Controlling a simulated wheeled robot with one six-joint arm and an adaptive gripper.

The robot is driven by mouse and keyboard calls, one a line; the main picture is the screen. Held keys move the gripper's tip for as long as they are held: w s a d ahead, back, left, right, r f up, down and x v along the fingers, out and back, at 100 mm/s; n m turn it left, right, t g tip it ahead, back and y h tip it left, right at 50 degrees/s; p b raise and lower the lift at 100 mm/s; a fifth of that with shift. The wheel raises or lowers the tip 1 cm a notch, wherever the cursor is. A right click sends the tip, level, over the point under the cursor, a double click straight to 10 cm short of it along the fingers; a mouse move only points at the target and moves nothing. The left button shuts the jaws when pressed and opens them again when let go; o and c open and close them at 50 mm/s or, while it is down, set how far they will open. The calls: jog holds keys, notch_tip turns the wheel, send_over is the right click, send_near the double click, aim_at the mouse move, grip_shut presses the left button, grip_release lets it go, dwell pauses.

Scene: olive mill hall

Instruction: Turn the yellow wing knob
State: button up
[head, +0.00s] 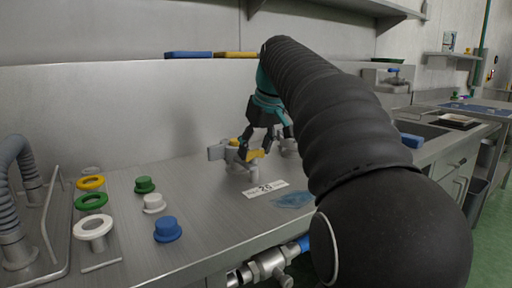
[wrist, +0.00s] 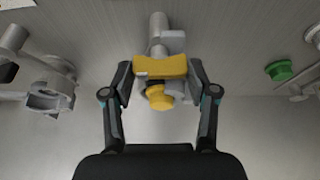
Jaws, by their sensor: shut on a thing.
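The yellow wing knob (wrist: 160,67) sits on a grey metal valve fitting (wrist: 158,28) on the steel counter. In the wrist view its two wings lie between the fingertips, and a round yellow part (wrist: 160,98) shows just below it. My gripper (wrist: 161,82) is shut on the wing knob, with one finger against each end. In the head view my gripper (head: 264,150) reaches down from above onto the knob (head: 254,154); its far side is partly hidden by the fingers.
A card marked 26 (head: 265,189) and a blue patch (head: 294,200) lie in front of the valve. Green (head: 145,185), white (head: 154,203) and blue (head: 167,229) caps stand to the left, beside several coloured rings. A sink (head: 425,130) is at the right.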

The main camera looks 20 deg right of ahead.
jog(key=o, duration=1.2)
jog(key=shift+c, duration=0.2)
jog(key=v, duration=1.2)
jog(key=shift+f, duration=0.1)
